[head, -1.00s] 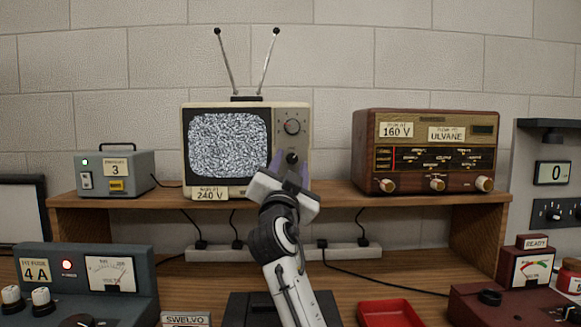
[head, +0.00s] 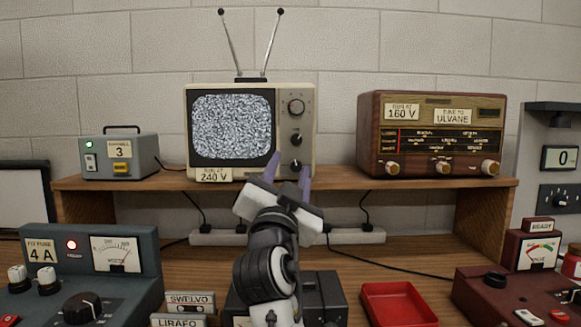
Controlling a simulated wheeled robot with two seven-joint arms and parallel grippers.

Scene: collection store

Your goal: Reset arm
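My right gripper (head: 288,168) is in the middle of the head view, in front of the lower right of the television (head: 228,171). Its two purple fingers point up and stand apart, with the television's lowest knob (head: 296,166) showing between them. I see nothing held; whether the fingers touch the knob I cannot tell. The television's screen shows static. My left gripper is not in view.
A wooden shelf (head: 400,188) carries the television, a radio (head: 432,150) and a grey box (head: 120,155). Below stand a meter panel (head: 95,265), a dark case (head: 325,295), a red tray (head: 398,303) and a dark red meter unit (head: 500,295). A power strip (head: 355,236) lies behind.

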